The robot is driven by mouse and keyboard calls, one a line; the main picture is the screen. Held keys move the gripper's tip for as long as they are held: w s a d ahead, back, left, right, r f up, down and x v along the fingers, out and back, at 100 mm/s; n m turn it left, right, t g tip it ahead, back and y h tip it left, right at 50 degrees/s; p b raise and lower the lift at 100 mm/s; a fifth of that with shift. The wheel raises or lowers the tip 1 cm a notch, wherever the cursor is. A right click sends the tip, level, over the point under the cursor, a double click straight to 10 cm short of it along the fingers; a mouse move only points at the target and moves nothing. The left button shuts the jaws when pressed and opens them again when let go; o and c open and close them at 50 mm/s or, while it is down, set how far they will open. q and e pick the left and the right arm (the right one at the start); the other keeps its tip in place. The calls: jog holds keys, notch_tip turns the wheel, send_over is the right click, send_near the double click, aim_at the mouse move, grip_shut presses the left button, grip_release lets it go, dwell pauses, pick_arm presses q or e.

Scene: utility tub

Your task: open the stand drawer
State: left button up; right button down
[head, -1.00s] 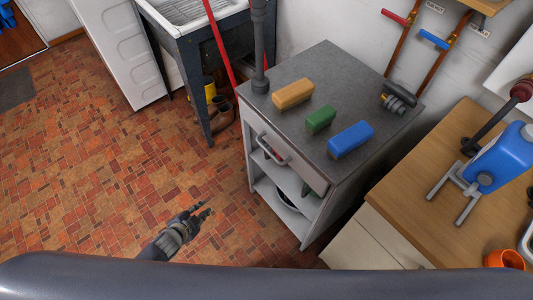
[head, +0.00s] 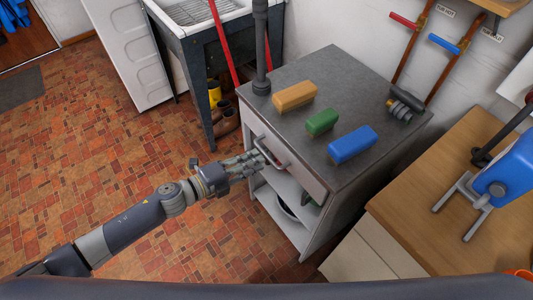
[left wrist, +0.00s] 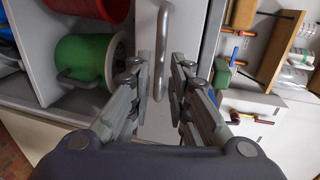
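The grey stand (head: 345,75) has one drawer (head: 303,172) below its top, and its front looks flush with the frame. A curved metal handle (head: 272,157) is fixed to the drawer front. My left gripper (head: 257,161) is at the handle, its fingers pointing at the drawer front. In the left wrist view the handle (left wrist: 164,45) runs between the two fingers of the open left gripper (left wrist: 163,72), with gaps on both sides. My right gripper is not in view.
Orange (head: 294,96), green (head: 321,122) and blue (head: 351,144) blocks lie on the stand top. Open shelves below the drawer hold a green container (left wrist: 82,60). A wooden counter (head: 425,200) stands at right, a sink (head: 200,15) behind. The tiled floor at left is clear.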

aim_at(267, 154)
pick_arm(q)
jog(key=shift+x, duration=2.75)
grip_shut()
